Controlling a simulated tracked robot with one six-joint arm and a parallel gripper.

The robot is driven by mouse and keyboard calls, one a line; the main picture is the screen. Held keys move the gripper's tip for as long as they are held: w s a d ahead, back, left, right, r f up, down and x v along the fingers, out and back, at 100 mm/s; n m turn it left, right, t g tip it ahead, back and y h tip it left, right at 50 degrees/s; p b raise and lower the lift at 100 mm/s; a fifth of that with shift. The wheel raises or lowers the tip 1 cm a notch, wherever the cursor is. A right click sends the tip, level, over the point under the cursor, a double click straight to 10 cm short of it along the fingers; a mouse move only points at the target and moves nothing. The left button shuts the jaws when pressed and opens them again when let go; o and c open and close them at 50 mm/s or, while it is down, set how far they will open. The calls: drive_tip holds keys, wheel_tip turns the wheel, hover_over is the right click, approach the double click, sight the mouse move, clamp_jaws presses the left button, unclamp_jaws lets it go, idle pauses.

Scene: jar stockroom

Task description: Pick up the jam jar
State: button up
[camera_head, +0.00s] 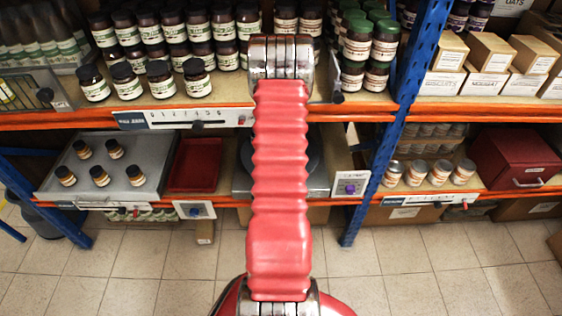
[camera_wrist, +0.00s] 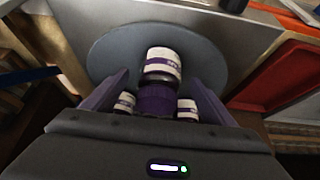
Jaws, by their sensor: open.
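Three jars with white and purple labels stand on a round grey plate (camera_wrist: 205,65) in the wrist view. I take them to be the jam jars, though their print is too small to read. The middle jar (camera_wrist: 163,66) has a purple lid and lies between the fingers of my gripper (camera_wrist: 158,82). My gripper is open, with a finger on each side of this jar. The other two, a left jar (camera_wrist: 124,102) and a right jar (camera_wrist: 187,108), are partly hidden by the gripper. In the head view my arm hides the gripper and these jars.
A red tray (camera_head: 195,166) is beside the plate, and a grey tray (camera_head: 170,150) with several small dark jars is further left. An orange shelf edge (camera_head: 215,120) runs above. A blue post (camera_head: 405,90) and white-labelled jars (camera_head: 415,173) stand to the right.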

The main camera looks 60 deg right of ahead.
drive_tip(key=shift+f, duration=0.15)
drive_tip(key=shift+x, duration=2.5)
drive_tip(key=shift+w+d, duration=0.1)
drive_tip(key=shift+c, duration=0.4)
drive_tip(key=c, duration=1.6)
drive_tip(key=shift+r, duration=0.25)
